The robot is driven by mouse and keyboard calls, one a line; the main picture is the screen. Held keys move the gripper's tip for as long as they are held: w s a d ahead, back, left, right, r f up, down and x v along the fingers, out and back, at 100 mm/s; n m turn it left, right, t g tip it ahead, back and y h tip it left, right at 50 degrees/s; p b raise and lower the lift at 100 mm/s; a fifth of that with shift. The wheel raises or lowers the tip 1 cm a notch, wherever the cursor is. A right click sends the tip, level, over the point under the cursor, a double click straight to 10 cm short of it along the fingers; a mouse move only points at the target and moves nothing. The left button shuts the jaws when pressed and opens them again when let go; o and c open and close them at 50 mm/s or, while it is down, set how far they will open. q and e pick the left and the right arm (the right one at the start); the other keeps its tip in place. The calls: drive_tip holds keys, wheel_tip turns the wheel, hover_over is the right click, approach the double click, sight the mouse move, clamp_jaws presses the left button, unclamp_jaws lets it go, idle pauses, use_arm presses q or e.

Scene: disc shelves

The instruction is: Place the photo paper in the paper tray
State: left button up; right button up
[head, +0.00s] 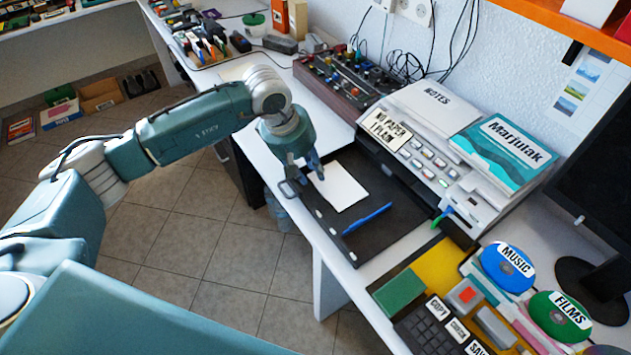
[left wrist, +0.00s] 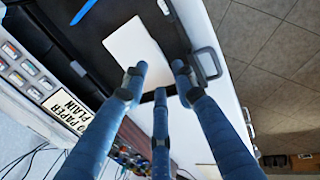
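The photo paper, a white sheet (head: 340,187), lies in the black paper tray (head: 385,233), which is pulled out of the printer (head: 440,160). A blue pen (head: 367,219) lies in the tray beside the sheet. My left gripper (head: 306,176) is above the tray's left edge, by the sheet's near corner and the tray handle. In the left wrist view the sheet (left wrist: 133,44) shows beyond the spread fingers of the left gripper (left wrist: 160,75). They look open, with nothing between them. The tray handle (left wrist: 208,62) is just right of them. My right gripper is not in view.
Labelled discs, MUSIC (head: 507,267) and FILMS (head: 560,316), stand at the lower right. A control box with knobs (head: 348,80) sits behind the tray.

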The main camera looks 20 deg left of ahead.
use_arm(q)
drive_tip(key=shift+v, duration=2.1)
